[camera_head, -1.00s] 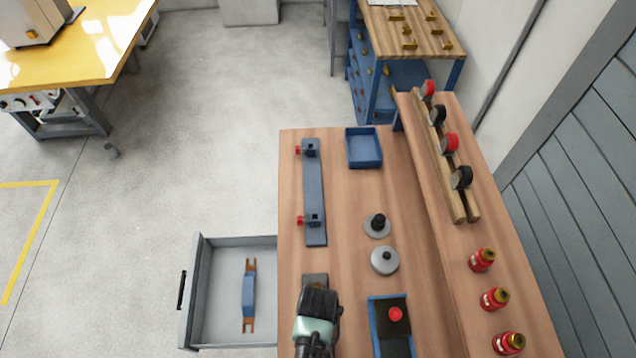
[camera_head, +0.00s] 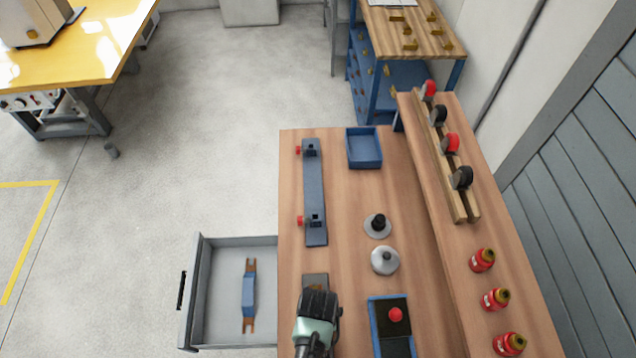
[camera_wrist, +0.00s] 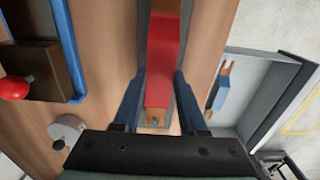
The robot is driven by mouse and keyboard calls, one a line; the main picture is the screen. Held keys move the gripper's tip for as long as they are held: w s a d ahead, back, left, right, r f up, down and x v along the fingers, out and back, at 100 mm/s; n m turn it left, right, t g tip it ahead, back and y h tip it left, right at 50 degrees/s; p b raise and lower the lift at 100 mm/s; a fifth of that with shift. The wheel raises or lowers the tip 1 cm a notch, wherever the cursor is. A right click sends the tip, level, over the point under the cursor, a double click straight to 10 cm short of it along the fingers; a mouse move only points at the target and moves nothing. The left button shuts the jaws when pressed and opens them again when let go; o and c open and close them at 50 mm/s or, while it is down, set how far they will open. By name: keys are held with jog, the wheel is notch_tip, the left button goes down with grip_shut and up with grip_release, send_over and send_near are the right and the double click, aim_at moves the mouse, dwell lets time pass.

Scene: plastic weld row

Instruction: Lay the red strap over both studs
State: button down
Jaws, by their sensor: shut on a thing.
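The red strap (camera_wrist: 164,65) shows in the wrist view, lengthwise between the two fingers of my gripper (camera_wrist: 160,80), which is shut on it. A metal end with a small hole shows at its near end. The strap is over a grey plate; I cannot tell whether it is lifted. In the head view my gripper (camera_head: 318,305) hides the strap. Ahead of it lies a blue-grey bar (camera_head: 315,185) with a dark far stud (camera_head: 311,147) and near stud (camera_head: 316,219), each on a block with a red knob at its left.
An open drawer (camera_head: 209,295) at the left holds a blue strap (camera_head: 248,295) with copper ends. To the right stand two round metal pieces (camera_head: 385,261) (camera_head: 377,226), a red button box (camera_head: 396,315) and an empty blue tray (camera_head: 364,148). A raised shelf (camera_head: 465,240) runs along the right.

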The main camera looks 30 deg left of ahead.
jog(key=shift+f, duration=0.4)
dwell(0.7)
jog(key=shift+c, duration=1.8)
grip_release()
jog(key=shift+o, duration=0.2)
jog(key=o, duration=0.3)
jog(key=shift+r, duration=0.15)
notch_tip(320, 180, up, 7)
jog(key=p, duration=0.6)
jog(key=shift+p, duration=0.35)
